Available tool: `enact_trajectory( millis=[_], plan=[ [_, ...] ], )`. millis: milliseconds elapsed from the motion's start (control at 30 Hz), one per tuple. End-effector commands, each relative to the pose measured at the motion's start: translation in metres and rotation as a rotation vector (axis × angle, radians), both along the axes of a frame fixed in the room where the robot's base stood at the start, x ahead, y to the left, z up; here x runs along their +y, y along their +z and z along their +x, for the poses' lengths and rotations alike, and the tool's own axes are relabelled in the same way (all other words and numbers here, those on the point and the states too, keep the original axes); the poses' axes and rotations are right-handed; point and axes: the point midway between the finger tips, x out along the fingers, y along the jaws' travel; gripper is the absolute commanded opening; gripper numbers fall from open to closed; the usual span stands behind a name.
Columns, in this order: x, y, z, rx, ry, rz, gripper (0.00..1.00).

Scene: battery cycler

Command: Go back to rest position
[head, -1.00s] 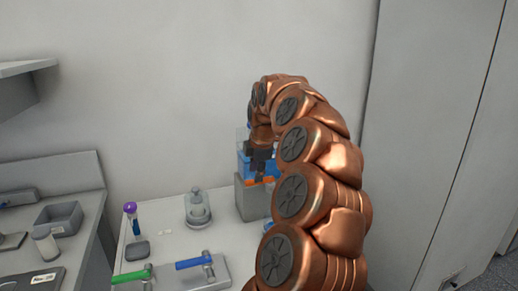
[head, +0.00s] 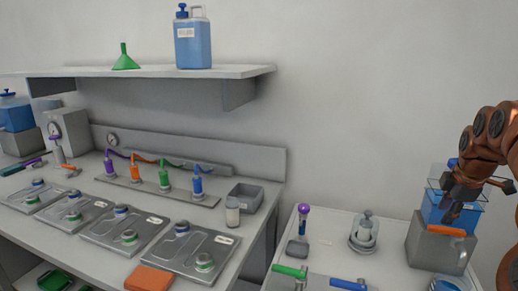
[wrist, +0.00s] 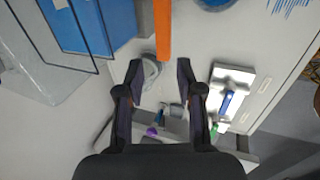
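My copper-coloured arm enters the head view from the right edge. Its dark gripper (head: 452,203) is beside a blue container (head: 434,214) on a grey block (head: 424,247), in front of it as the camera sees it. An orange bar (head: 446,231) lies just below the gripper. In the wrist view the two fingers of my gripper (wrist: 160,66) are spread apart with nothing between them. The orange bar (wrist: 162,28) shows beyond the fingertips, and the blue container (wrist: 95,22) is to the left. I cannot tell whether the gripper touches either.
A white side table (head: 335,258) holds a glass vessel (head: 364,232), a purple-capped tube (head: 303,218) and tools with green (head: 289,271) and blue (head: 347,285) handles. A long bench at left carries several metal plates (head: 185,255) and a grey bin (head: 245,197). A shelf (head: 170,71) hangs above.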

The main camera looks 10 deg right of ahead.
Motion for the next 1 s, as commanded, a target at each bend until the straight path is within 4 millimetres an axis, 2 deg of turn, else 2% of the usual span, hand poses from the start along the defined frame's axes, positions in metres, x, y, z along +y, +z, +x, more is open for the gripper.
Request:
enact_trajectory(
  millis=[133,233,300,433,600,700,833,1000],
  plan=[
    [0.056,0.009,0.009,0.0,-0.015,0.049,0.36],
    [0.11,0.013,0.008,0.011,-0.049,0.099,0.36],
    [0.148,0.012,0.003,0.031,-0.08,0.133,0.36],
    [0.21,0.008,-0.017,0.07,-0.159,0.186,0.36],
    [0.278,-0.005,-0.059,0.14,-0.296,0.234,0.36],
    [0.309,-0.015,-0.09,0.182,-0.397,0.25,0.36],
    [0.34,-0.029,-0.134,0.231,-0.547,0.258,0.36],
    [0.366,-0.052,-0.196,0.291,-0.772,0.249,0.36]
  ],
)
